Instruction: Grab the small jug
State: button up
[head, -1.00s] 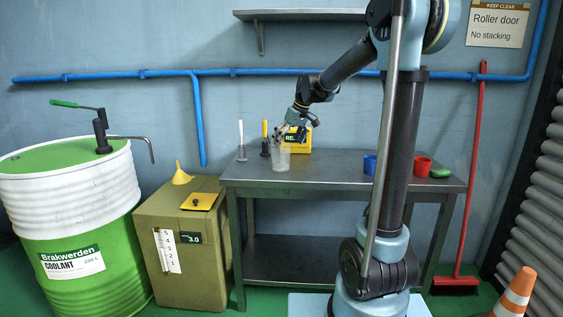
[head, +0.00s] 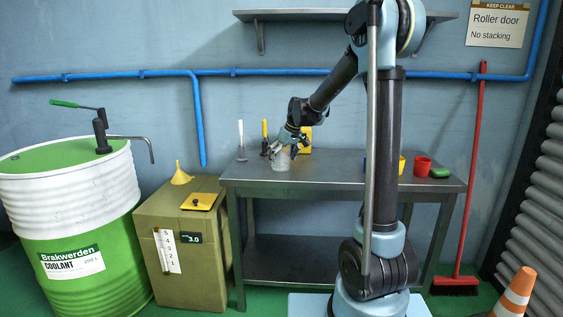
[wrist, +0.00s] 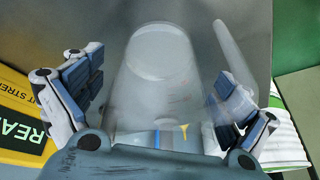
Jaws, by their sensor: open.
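The small jug (head: 281,163) is a clear, pale container standing on the left part of the metal table. In the wrist view the jug (wrist: 160,60) lies between my fingers, with a pale bar like a handle on its right side. My gripper (head: 287,148) is at the jug's upper part in the head view and partly covers it. In the wrist view my gripper (wrist: 160,92) is open, one finger on each side of the jug. Gaps seem to show on both sides; contact cannot be told for certain.
Two upright tools with a white (head: 240,140) and a yellow handle (head: 264,136) stand left of the jug. A yellow box (head: 305,140) is behind my gripper. A red cup (head: 422,166) and a green item (head: 440,172) are at the table's right. A shelf (head: 330,15) hangs above.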

jog(key=c, duration=1.2)
